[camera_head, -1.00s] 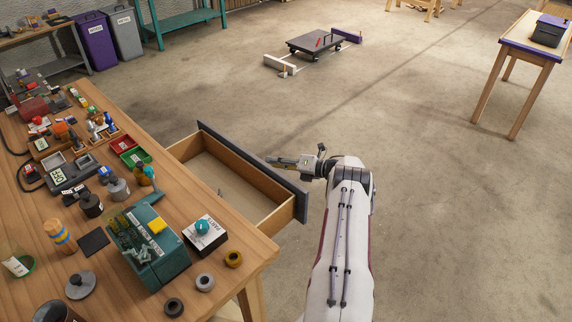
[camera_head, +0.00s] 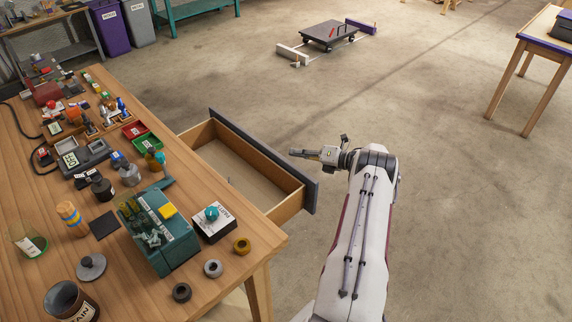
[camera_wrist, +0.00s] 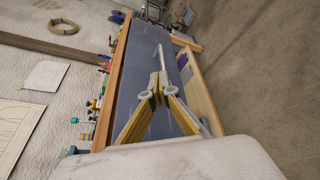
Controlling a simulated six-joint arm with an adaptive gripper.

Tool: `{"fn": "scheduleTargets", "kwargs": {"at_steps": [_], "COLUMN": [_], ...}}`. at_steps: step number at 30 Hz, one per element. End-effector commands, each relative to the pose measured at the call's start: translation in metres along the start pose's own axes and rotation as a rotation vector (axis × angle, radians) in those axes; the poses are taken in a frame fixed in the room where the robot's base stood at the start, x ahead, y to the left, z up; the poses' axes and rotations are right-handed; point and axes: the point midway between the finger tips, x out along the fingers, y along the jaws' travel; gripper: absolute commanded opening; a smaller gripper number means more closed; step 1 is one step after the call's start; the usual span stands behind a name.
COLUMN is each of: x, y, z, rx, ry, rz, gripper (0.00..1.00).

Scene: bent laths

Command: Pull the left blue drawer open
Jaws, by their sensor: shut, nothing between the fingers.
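The drawer stands pulled out from the wooden workbench, with its dark blue-grey front (camera_head: 262,158) away from the bench and its wooden inside (camera_head: 240,172) showing. The front also fills the middle of the wrist view (camera_wrist: 138,70). A light bar, seemingly its handle (camera_wrist: 160,56), shows there just beyond my fingertips. My gripper (camera_head: 292,152) is on the outer side of the drawer front, close to it. Its fingers (camera_wrist: 157,90) are together and hold nothing. I cannot tell whether the fingertips touch the handle.
The workbench (camera_head: 40,180) at left carries a teal toolbox (camera_head: 160,235), jars, rings and small bins. A low dark cart (camera_head: 330,35) stands on the floor at the back. Another table (camera_head: 530,42) is at far right. The floor right of the drawer is clear.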

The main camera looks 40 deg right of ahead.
Motion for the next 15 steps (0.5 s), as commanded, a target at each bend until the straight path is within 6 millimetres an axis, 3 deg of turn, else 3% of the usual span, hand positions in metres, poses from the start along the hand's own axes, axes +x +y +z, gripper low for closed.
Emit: {"fn": "scheduleTargets", "kwargs": {"at_steps": [5, 15], "x": [-0.004, -0.019], "y": [0.016, 0.073], "z": [0.011, 0.046], "rx": [-0.002, -0.003], "ry": [0.0, 0.0], "rz": [0.0, 0.0], "gripper": [0.0, 0.0]}}
